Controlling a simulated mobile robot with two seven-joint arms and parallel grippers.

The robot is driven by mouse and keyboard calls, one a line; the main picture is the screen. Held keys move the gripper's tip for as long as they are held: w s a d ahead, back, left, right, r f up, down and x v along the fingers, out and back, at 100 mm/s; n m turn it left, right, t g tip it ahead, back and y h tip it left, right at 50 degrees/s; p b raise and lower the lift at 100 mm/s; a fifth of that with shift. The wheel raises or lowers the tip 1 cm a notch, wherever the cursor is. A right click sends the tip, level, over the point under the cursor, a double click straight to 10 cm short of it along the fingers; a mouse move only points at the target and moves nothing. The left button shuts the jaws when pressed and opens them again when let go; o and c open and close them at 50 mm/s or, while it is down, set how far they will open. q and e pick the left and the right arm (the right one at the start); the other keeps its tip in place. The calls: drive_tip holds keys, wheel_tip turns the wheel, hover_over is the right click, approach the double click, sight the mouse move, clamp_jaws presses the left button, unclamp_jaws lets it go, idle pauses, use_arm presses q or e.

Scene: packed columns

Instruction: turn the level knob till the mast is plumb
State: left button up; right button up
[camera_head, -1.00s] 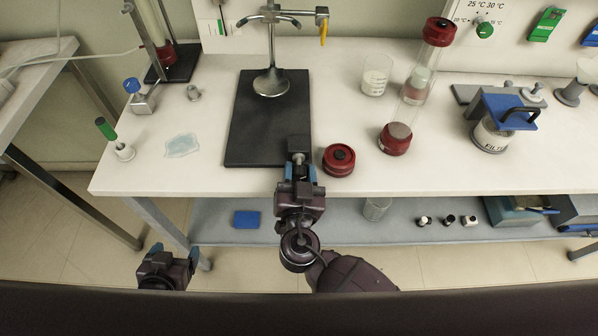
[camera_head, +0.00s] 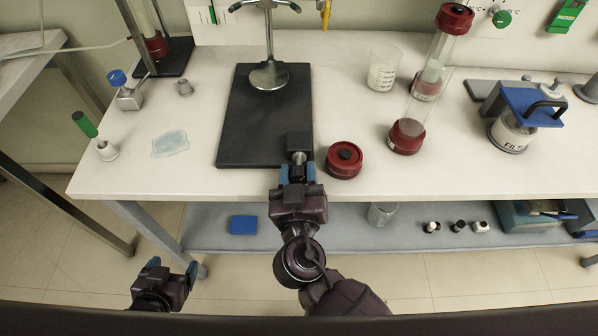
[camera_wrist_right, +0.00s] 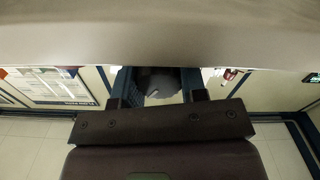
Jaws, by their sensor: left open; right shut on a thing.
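The mast (camera_head: 269,38) is a metal rod on a round silver foot (camera_head: 270,76) on a black base plate (camera_head: 262,125); its top is cut off in the head view. It looks close to upright, but I cannot tell whether it is plumb. The level knob (camera_head: 298,158) is at the plate's front right corner, below a dark block, mostly hidden by my right gripper. My right gripper (camera_head: 297,174) is shut on it, and a dark rounded piece shows between the fingers in the right wrist view (camera_wrist_right: 160,84). My left gripper (camera_head: 166,268) is open and empty below the table's front left.
A red-capped round piece (camera_head: 344,160) stands just right of my right gripper. A leaning glass column (camera_head: 418,105) and a beaker (camera_head: 384,70) are farther right. A clear puddle-like patch (camera_head: 170,144) lies left of the plate. A lower shelf (camera_head: 330,232) runs under the table.

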drive_tip(key=shift+r+n, duration=0.1)
drive_tip(key=shift+n, duration=0.7)
drive_tip(key=o, duration=0.9)
drive_tip(key=shift+w, duration=0.1)
